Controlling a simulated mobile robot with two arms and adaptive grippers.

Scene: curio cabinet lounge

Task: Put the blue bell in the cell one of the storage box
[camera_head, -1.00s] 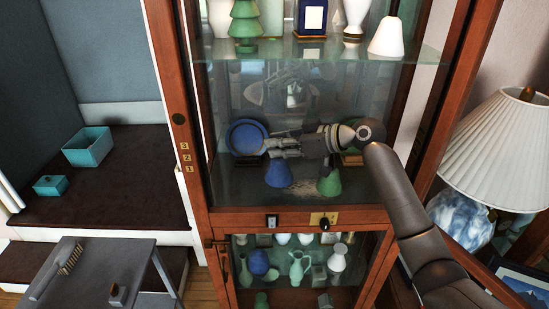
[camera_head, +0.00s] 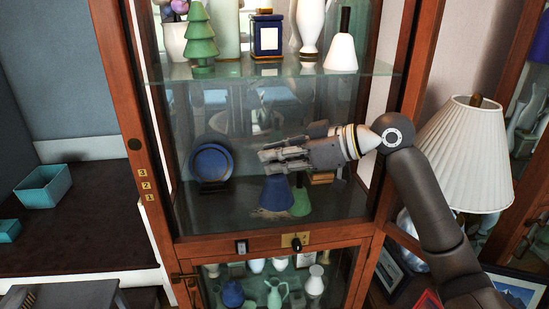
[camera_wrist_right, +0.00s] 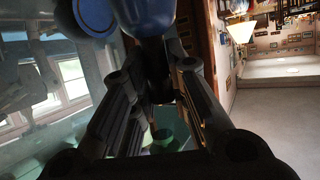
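The blue bell (camera_head: 276,196) hangs below my right gripper (camera_head: 268,159) inside the cabinet's middle compartment, in front of a green bell (camera_head: 299,203). Its top is hidden by the fingers. In the right wrist view the blue bell (camera_wrist_right: 147,14) sits at the far end of the fingers, which are closed in on it. My right arm reaches in from the right. My left gripper is not in view. No box with visible cells shows; an open teal box (camera_head: 44,194) stands on the dark bench at the left, and I cannot tell whether it is the storage box.
A blue plate (camera_head: 211,164) stands left of the gripper. A glass shelf (camera_head: 225,73) above carries a green tree (camera_head: 201,44), a white bell (camera_head: 342,54) and vases. Wooden posts (camera_head: 128,120) frame the opening. A lamp (camera_head: 463,155) stands close to my right arm.

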